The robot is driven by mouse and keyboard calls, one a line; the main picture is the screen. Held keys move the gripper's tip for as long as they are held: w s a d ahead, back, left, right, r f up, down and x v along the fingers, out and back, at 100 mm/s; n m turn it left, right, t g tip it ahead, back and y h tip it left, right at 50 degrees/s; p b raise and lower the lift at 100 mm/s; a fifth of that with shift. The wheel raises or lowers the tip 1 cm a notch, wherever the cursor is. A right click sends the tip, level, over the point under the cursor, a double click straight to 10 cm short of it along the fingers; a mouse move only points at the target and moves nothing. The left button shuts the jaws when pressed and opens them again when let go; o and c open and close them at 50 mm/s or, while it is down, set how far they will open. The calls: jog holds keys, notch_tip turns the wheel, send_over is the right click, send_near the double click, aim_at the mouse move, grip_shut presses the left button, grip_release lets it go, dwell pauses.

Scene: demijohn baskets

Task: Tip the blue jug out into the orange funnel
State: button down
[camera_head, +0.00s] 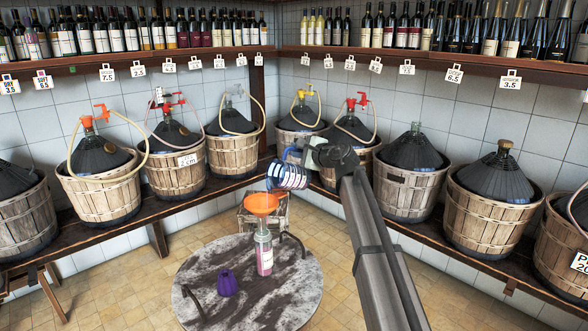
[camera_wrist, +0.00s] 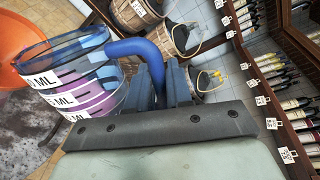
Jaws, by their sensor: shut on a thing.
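The blue jug (camera_head: 287,176) hangs in the air just above and to the right of the orange funnel (camera_head: 260,203). It is see-through, with white marking bands, and looks tilted; how far is hard to tell. In the wrist view the jug (camera_wrist: 85,72) shows purple between its bands. My gripper (camera_head: 312,158) is shut on the jug's blue handle, between the dark fingers (camera_wrist: 165,85) in the wrist view. The funnel sits upright in a clear bottle (camera_head: 264,255) with pinkish colour inside. The funnel (camera_wrist: 18,50) is partly hidden by the jug in the wrist view.
The bottle stands on a round marble table (camera_head: 250,305). A purple object (camera_head: 227,282) is left of it, and dark curved handles are at the table's edges. Baskets with demijohns (camera_head: 98,185) line the benches. Shelves of wine bottles (camera_head: 130,35) run above.

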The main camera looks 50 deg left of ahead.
jog(key=shift+r, duration=0.15)
jog(key=shift+s+r+n, duration=0.5)
jog(key=shift+s, duration=0.1)
jog(key=shift+s+a, duration=0.1)
jog(key=shift+s+r+n+t, duration=0.3)
jog(key=shift+s+r+n, duration=0.15)
jog(key=shift+s+n, duration=0.05)
jog(key=shift+s+a+r, duration=0.1)
jog(key=shift+s, duration=0.1)
dwell(0.6)
jog(key=shift+w, duration=0.3)
dwell(1.4)
jog(key=w+m, duration=0.1)
jog(key=w+f+m, duration=0.2)
jog(key=shift+w+d+f+g, duration=0.25)
jog(key=shift+w+d+g, duration=0.1)
jog(key=shift+g, duration=0.05)
jog(key=shift+w, duration=0.1)
